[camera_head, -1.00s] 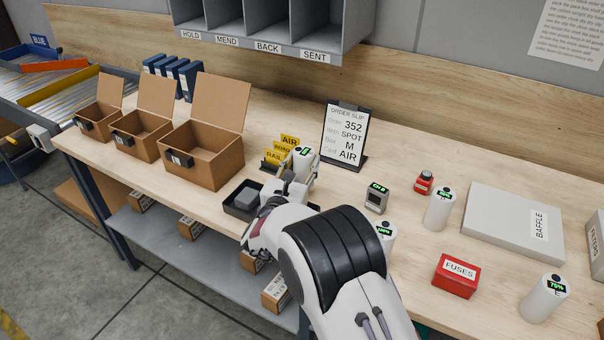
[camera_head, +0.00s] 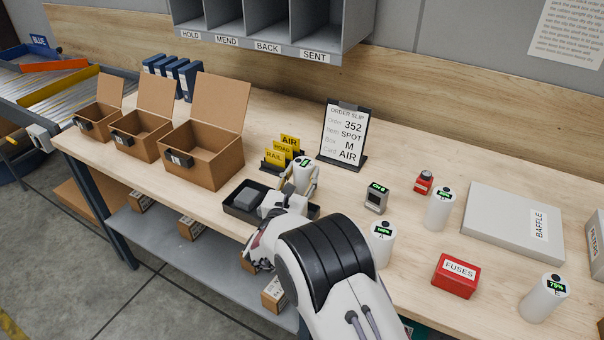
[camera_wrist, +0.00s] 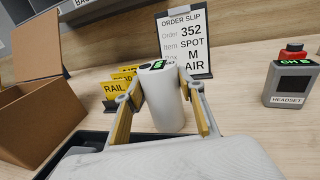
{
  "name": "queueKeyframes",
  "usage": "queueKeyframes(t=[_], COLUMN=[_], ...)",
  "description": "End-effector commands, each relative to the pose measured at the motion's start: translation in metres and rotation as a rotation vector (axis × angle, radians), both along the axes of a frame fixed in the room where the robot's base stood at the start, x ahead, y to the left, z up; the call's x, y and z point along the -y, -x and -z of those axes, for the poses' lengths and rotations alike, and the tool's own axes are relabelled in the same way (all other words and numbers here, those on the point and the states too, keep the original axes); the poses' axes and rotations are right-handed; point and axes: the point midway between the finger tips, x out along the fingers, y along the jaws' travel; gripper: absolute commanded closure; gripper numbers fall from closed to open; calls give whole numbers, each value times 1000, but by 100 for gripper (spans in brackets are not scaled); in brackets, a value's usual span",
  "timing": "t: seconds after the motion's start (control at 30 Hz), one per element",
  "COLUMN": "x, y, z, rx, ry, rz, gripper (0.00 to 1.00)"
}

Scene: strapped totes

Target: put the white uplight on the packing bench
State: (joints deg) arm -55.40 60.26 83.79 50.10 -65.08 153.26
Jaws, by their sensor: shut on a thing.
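The white uplight (camera_head: 303,170) is a white cylinder with a small green-lit display on its top. My gripper (camera_head: 300,180) is shut on it, and in the wrist view the uplight (camera_wrist: 164,98) stands upright between the two fingers. It is over the packing bench (camera_head: 340,202), just behind the black tray and in front of the yellow cards. I cannot tell whether its base touches the wood.
The black tray (camera_head: 231,207) holds a grey block. Yellow cards (camera_head: 283,150) and the order slip stand (camera_head: 343,135) are behind. The headset device (camera_head: 376,198) and similar white cylinders (camera_head: 383,246) stand to the right. An open carton (camera_head: 203,154) is left.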

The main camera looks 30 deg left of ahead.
Motion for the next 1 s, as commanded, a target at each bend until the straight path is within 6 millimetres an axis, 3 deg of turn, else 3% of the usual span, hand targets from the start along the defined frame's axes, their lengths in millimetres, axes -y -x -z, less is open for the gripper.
queueKeyframes(t=[0.17, 0.2, 0.27, 0.77, 1.0], x=[0, 0, 0, 0, 2], y=[0, 0, 0, 0, 15], z=[0, 3, 3, -1, 1], rx=[4, 0, 0, 0, -2], ry=[-2, 0, 0, 0, 2], rz=[0, 0, 0, 0, -2], gripper=[100, 59, 45, 45, 45])
